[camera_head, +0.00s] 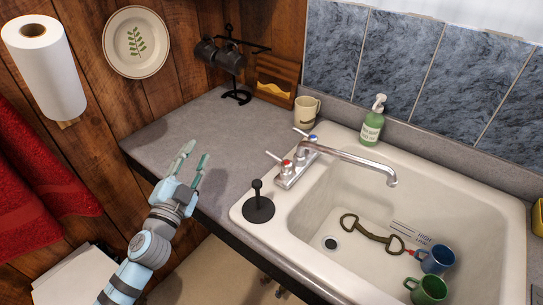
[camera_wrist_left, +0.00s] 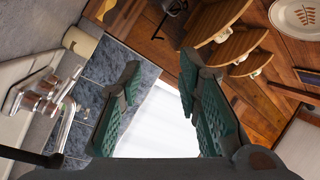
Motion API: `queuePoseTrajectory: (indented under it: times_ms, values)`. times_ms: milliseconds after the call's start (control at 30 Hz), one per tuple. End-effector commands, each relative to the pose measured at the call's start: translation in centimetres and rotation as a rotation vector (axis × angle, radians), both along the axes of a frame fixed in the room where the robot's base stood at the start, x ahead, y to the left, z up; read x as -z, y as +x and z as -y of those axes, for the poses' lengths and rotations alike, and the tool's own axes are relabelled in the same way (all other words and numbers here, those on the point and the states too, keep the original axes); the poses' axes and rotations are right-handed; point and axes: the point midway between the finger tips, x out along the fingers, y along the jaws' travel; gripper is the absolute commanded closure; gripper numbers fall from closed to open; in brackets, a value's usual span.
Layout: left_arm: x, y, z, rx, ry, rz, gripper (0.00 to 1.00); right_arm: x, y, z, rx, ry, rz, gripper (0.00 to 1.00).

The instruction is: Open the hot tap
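The chrome mixer tap stands at the sink's back left corner in the head view, its spout (camera_head: 365,163) reaching right over the basin. The hot tap handle (camera_head: 284,166), marked red, is the nearer one; the blue-marked cold handle (camera_head: 308,138) is behind it. The tap (camera_wrist_left: 68,122) also shows sideways at the left of the wrist view. My left gripper (camera_head: 195,156) is open and empty, above the counter's front edge, well left of the hot handle. Its green-padded fingers (camera_wrist_left: 160,78) are spread in the wrist view. My right gripper is not in view.
A black plunger-like stopper (camera_head: 258,205) stands on the sink rim near the hot handle. A beige mug (camera_head: 306,111) and green soap bottle (camera_head: 372,125) stand behind the tap. Mugs and a bit lie in the sink (camera_head: 300,232). The counter (camera_head: 190,135) beside my gripper is clear.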

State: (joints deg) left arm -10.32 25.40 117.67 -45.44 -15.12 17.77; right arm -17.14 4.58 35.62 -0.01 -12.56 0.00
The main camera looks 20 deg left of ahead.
Motion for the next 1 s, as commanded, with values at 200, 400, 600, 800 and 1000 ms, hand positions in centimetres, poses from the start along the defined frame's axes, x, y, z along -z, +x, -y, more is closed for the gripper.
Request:
queuePoseTrajectory:
  times_ms: [200,400,600,800,1000]
  values:
    - [-2.3,2.6,6.2,0.462,0.513,0.108,0.69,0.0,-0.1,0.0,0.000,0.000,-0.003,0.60]
    - [2.5,2.5,6.1,0.746,0.830,-0.076,0.69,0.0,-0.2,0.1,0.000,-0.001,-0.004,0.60]
    - [3.6,4.3,7.9,0.773,0.850,-0.100,0.69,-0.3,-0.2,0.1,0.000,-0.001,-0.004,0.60]
    - [5.0,8.4,11.9,0.774,0.846,-0.099,0.69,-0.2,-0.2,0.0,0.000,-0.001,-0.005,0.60]
    - [6.2,11.4,14.6,0.774,0.849,-0.101,0.69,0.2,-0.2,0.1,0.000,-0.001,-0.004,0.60]
